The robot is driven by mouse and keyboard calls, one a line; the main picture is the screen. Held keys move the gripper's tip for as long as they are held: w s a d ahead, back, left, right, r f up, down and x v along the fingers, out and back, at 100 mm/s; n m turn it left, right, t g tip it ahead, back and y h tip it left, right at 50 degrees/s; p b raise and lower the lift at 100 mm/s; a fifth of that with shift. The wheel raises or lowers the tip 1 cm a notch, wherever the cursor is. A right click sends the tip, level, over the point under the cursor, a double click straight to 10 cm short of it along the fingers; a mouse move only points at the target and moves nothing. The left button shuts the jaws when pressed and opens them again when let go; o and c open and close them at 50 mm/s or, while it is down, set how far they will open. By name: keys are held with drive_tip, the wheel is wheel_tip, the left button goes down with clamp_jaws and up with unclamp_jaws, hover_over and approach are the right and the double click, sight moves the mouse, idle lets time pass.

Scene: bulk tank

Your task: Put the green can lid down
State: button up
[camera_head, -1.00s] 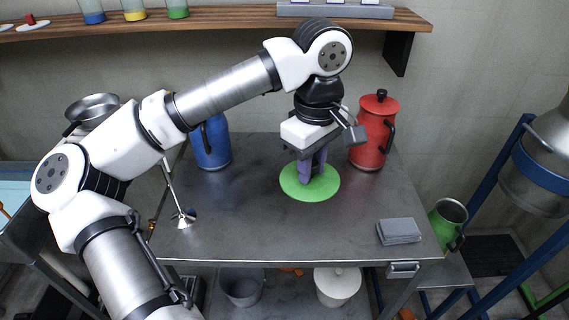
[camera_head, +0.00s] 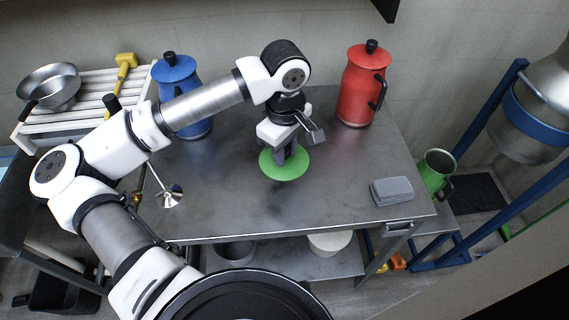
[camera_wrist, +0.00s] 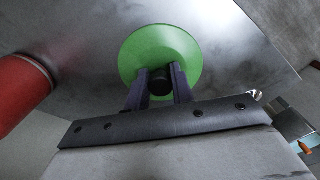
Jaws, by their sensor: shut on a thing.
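The green can lid (camera_head: 285,166) is a flat round disc with a dark knob in its middle. My gripper (camera_head: 291,152) is above it, with its fingers pointing down. In the wrist view my gripper (camera_wrist: 159,82) is shut on the dark knob of the green can lid (camera_wrist: 150,45). The lid is over the middle of the grey metal table (camera_head: 300,210). I cannot tell if it touches the tabletop or is slightly above it. The green can (camera_head: 436,170) stands open, without a lid, at the right beyond the table.
A blue lidded can (camera_head: 178,80) and a red lidded can (camera_head: 362,85) stand at the back of the table. A metal funnel-like tool (camera_head: 170,197) is at the left. Grey pads (camera_head: 391,191) lie at the front right. The tabletop's front middle is clear.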

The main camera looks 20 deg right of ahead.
wheel_tip(320, 180, down, 7)
drive_tip(key=shift+f+p, duration=0.15)
drive_tip(key=shift+p, duration=0.5)
drive_tip(key=shift+f, duration=0.1)
drive_tip(key=shift+f+b, duration=0.2)
drive_tip(key=shift+b, duration=0.15)
drive_tip(key=o, duration=1)
drive_tip(key=shift+r, duration=0.1)
wheel_tip(320, 180, up, 12)
drive_tip(key=shift+r+b, duration=0.15)
drive_tip(key=shift+b, duration=0.65)
